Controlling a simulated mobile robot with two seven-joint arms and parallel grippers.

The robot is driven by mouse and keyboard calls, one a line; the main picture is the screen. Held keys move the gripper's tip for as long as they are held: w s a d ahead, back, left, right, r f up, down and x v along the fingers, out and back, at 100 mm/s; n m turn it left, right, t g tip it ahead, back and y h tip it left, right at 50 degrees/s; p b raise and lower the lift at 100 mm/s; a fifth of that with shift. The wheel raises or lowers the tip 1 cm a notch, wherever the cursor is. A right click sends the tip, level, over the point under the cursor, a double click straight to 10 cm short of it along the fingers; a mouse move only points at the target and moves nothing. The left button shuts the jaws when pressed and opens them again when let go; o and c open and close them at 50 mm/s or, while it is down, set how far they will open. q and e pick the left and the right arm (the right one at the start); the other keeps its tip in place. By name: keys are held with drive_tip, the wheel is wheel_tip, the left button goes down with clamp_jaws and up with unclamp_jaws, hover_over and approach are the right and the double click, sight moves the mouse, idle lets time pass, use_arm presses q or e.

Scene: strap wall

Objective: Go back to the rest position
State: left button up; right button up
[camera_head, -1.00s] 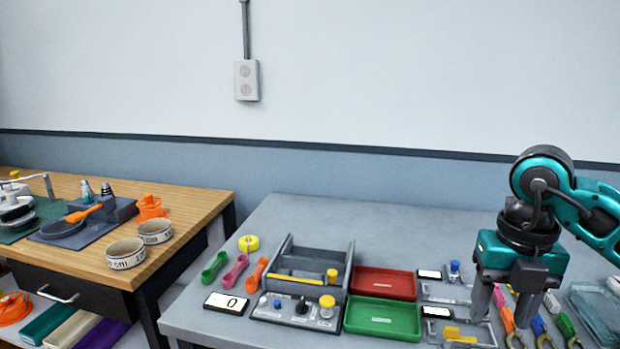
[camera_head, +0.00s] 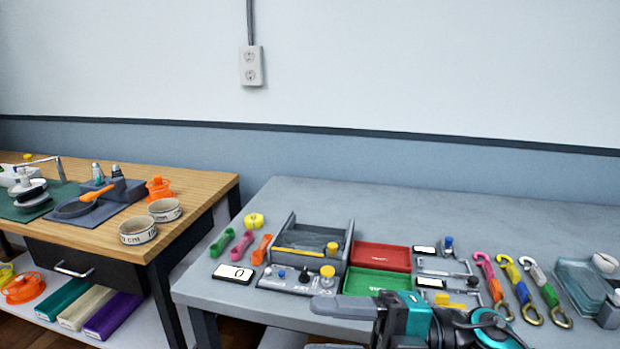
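My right gripper (camera_head: 342,307) is low in the head view, in front of the grey table's front edge. Its grey finger points left, and the teal and black wrist is cut off by the bottom of the picture. Only one finger shows clearly, so its opening cannot be judged. I see nothing held in it. My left gripper is out of view.
The grey table (camera_head: 440,205) holds a red tray (camera_head: 382,256), a green tray (camera_head: 376,281), a grey open box (camera_head: 313,238) and several coloured straps with hooks (camera_head: 520,290). A wooden table (camera_head: 205,180) stands left. The grey table's back is clear.

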drive_tip(key=w+d+f+m+t+h, duration=0.3)
drive_tip(key=d+f+m+t+h, duration=0.15)
drive_tip(key=m+t, duration=0.55)
drive_tip(key=w+d+f+m+t+h, duration=0.2)
drive_tip(key=d+f+m+t+h, duration=0.3)
drive_tip(key=m+t, duration=0.5)
drive_tip(key=s+d+f+m+g+h, duration=0.2)
drive_tip(key=s+f+m+g+h, duration=0.2)
drive_tip(key=f, duration=0.6)
drive_tip(key=s+d+f+m+g+h, duration=0.3)
drive_tip(key=s+f, duration=0.4)
drive_tip(key=f, duration=0.4)
drive_tip(key=m+g+h, duration=0.1)
drive_tip(key=m, duration=0.1)
drive_tip(key=shift+s+d+f+m+g, duration=0.2)
drive_tip(key=shift+s+d+m+g, duration=0.1)
drive_tip(key=shift+s+m+g, duration=0.1)
drive_tip(key=shift+c, duration=0.5)
